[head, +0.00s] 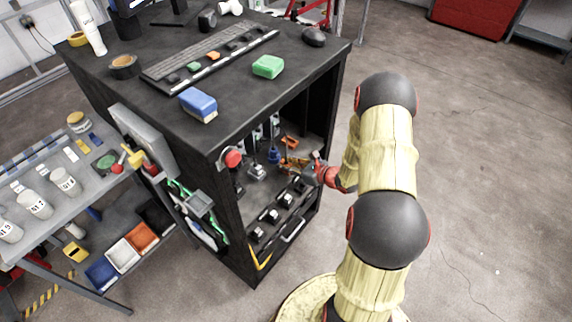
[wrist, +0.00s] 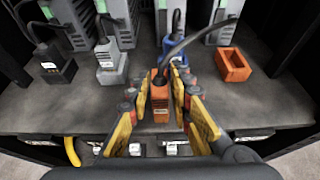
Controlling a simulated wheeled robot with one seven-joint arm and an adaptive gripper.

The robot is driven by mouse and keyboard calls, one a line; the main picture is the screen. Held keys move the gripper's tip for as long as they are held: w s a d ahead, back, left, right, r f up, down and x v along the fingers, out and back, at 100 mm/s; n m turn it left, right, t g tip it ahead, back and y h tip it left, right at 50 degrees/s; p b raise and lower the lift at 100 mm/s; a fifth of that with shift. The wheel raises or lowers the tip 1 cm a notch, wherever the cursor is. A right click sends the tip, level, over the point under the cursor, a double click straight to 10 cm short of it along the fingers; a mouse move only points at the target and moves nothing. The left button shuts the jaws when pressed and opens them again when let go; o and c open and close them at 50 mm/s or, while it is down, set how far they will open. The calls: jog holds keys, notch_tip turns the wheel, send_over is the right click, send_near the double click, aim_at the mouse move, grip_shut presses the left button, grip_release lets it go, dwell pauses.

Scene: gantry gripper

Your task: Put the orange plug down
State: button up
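The orange plug (wrist: 160,98), with a dark cable leaving its top and curving right, stands upright between the yellow fingers of my gripper (wrist: 160,82) in the wrist view. The fingers lie close along both its sides and look shut on it. The plug is over the grey shelf floor; whether its underside touches the floor cannot be told. In the head view my gripper (head: 304,168) reaches into the open front of the black cabinet, and the plug is hard to make out there. An open orange holder (wrist: 234,65) sits on the shelf to the right.
A blue plug (wrist: 177,50) stands behind the orange one. A black plug (wrist: 53,63) and a grey plug (wrist: 109,60) stand to the left, before several grey modules. A yellow cable (wrist: 72,150) hangs at the front left. Shelf floor beside the fingers is bare.

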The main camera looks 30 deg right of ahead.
jog(key=shift+o, duration=1.2)
jog(key=shift+s+d+r+p, duration=0.15)
jog(key=shift+s+r+p, duration=0.05)
jog(key=shift+r+p, duration=0.15)
jog(key=p+v, duration=0.3)
jog(key=v, duration=0.8)
jog(key=s+a+r+n+g+y, duration=0.2)
jog(key=a+r+n+g, duration=0.2)
jog(key=a+r+n, duration=0.5)
jog(key=s+a+r+n+g+y, duration=0.25)
jog(key=a+r+n, duration=0.5)
jog(key=a, duration=0.45)
jog(key=s+a+r+n+g+h, duration=0.4)
jog(key=s+a+r+n+h, duration=0.1)
jog(key=s+r+n, duration=0.35)
jog(key=s+d+r+n+t+h, duration=0.2)
jog(key=s+r+n+t+h, duration=0.1)
jog(key=s+r+n, duration=0.3)
jog(key=shift+d+r+n+h, duration=0.2)
jog(key=shift+r+n+h, duration=0.35)
jog(key=shift+r, duration=0.1)
